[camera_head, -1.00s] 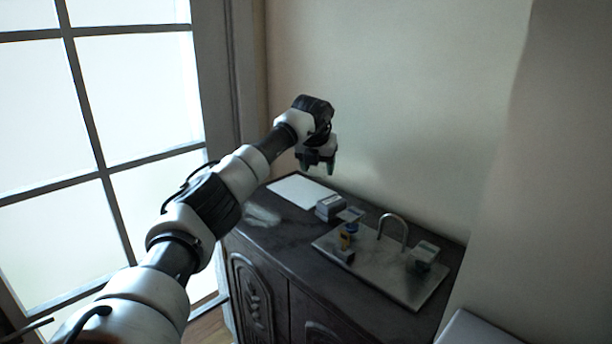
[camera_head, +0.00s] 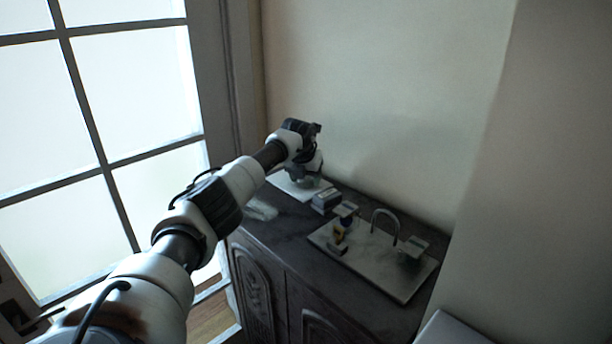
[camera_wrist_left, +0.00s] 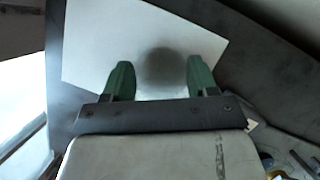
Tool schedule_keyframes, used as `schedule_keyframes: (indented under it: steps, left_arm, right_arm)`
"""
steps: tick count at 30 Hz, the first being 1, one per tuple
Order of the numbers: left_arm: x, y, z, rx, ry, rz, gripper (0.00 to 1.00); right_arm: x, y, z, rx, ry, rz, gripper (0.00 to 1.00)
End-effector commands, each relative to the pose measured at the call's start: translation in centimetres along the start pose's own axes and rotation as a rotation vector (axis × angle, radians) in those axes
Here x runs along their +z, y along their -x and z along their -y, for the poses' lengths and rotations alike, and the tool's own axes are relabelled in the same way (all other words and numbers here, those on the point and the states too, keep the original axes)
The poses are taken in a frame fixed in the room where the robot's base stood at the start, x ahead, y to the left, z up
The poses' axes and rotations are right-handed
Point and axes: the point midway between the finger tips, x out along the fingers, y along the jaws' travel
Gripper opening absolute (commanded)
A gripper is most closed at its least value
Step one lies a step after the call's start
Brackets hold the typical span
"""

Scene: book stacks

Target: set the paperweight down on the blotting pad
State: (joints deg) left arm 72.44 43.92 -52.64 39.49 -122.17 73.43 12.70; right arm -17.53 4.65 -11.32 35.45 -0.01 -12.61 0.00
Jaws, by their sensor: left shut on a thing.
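The blotting pad (camera_head: 284,186) is a pale flat sheet at the far left end of the dark cabinet top. It fills much of the left wrist view (camera_wrist_left: 90,55). My left gripper (camera_head: 308,182) is low over the pad, pointing down. In the left wrist view its two green fingers (camera_wrist_left: 161,82) stand on either side of a dark, round, blurred form, which I take to be the paperweight (camera_wrist_left: 163,70). They are shut on it, over the pad. I cannot tell whether the paperweight touches the pad. My right gripper is not in view.
A small grey box (camera_head: 326,203) stands just right of the pad. Further right, a light tray (camera_head: 390,283) holds a metal arch (camera_head: 385,222) and several small items. A crumpled pale thing (camera_head: 262,211) lies near the front edge. A wall rises behind the cabinet; a window is left.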

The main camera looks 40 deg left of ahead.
Motion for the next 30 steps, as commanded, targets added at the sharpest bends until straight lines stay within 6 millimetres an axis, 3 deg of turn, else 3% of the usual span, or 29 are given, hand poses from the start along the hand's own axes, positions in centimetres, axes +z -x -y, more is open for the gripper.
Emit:
schedule_keyframes:
  steps: [2, 3, 7, 23, 30]
  left_arm:
    - [-0.1, -0.3, 0.0, 0.0, 0.0, 0.0, 0.28]
    - [-0.1, -0.2, 0.0, 0.0, 0.0, -0.001, 0.65]
    - [-0.1, -0.2, 0.0, 0.0, 0.0, -0.001, 0.84]
    - [0.1, 0.3, 0.0, 0.0, 0.0, 0.001, 0.84]
    - [-0.1, 3.6, -0.1, -0.002, -0.002, 0.006, 0.84]
  right_arm:
    - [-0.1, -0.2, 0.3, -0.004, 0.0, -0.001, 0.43]
    - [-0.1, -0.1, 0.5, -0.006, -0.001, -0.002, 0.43]
    - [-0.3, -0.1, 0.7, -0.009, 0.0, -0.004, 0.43]
    - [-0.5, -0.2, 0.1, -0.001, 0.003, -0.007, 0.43]
    - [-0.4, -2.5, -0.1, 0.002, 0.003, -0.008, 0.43]
